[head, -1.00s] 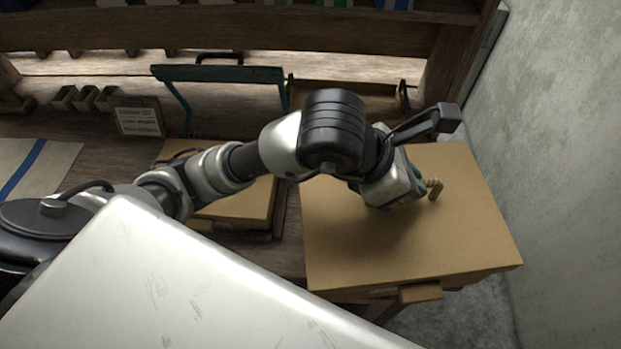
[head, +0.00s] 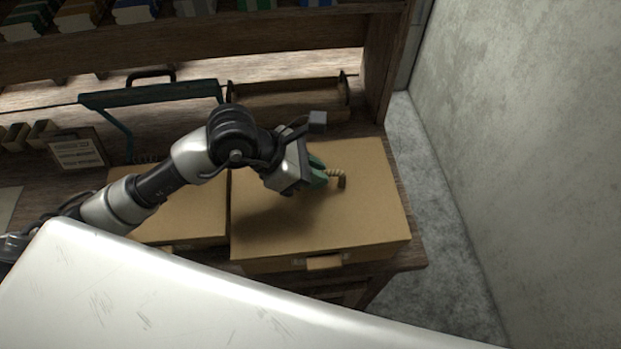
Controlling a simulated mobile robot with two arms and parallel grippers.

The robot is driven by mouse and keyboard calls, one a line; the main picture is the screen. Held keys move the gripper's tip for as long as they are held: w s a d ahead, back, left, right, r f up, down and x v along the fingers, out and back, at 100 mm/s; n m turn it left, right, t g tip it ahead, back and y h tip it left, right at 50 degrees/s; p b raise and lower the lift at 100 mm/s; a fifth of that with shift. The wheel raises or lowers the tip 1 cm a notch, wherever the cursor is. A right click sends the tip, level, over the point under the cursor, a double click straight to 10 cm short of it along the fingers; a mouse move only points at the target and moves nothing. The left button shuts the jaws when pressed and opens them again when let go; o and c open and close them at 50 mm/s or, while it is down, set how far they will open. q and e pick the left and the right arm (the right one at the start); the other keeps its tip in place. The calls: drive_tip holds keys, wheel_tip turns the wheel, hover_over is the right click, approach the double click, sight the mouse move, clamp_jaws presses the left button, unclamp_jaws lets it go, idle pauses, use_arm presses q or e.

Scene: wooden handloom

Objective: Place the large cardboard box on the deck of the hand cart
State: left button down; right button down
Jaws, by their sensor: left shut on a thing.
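The large cardboard box (head: 345,225) is tan, with a flat top, a rope handle (head: 338,174) and a tab on its front face. It is level over the right end of the wooden bench; I cannot tell whether it touches the bench. My left gripper (head: 322,176), with green fingers, is shut on the rope handle at the top of the box. The fingertips are partly hidden by the wrist. My right gripper is not in view. No hand cart is visible.
A second cardboard box (head: 195,207) stands close on the left. Behind are a dark green frame (head: 150,95), a wooden tray (head: 290,100), a small sign (head: 76,153) and shelves. A grey wall (head: 530,140) and a strip of bare floor (head: 430,200) lie right.

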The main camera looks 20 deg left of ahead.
use_arm(q)
drive_tip(key=shift+w+a+f, duration=0.1)
drive_tip(key=shift+a, duration=0.15)
drive_tip(key=shift+f+p, duration=0.35)
drive_tip(key=shift+f, duration=1.8)
drive_tip(key=c, duration=1.1)
unclamp_jaws()
